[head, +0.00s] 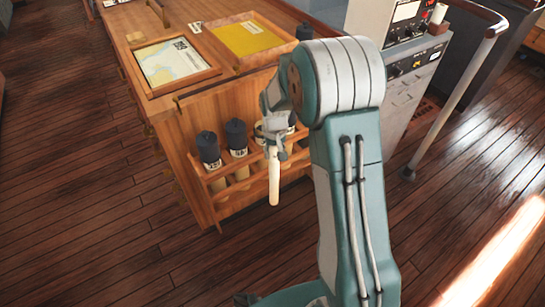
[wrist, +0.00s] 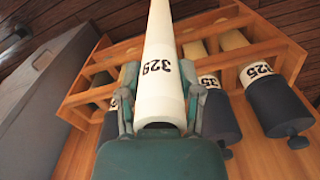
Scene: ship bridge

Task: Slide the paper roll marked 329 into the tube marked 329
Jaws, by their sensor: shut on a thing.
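My gripper (head: 275,143) is shut on a white paper roll (head: 274,180), which hangs down in front of the rack. In the wrist view the roll (wrist: 158,50) reads 329 and lies between the two fingers. The wooden rack (head: 252,180) on the cabinet's side holds several tubes with dark caps and white labels. A tube (head: 208,150) at the left end and a second tube (head: 236,138) show clearly; others are partly behind my gripper. In the wrist view one tube (wrist: 265,95) reads 325. The other labels are partly hidden, and I cannot tell which tube reads 329.
The wooden cabinet top bears a framed chart (head: 172,62) and a yellow folder (head: 245,38). A grey instrument console (head: 410,70) and a metal handrail (head: 455,95) stand at the right. The plank floor (head: 90,200) at the left is clear.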

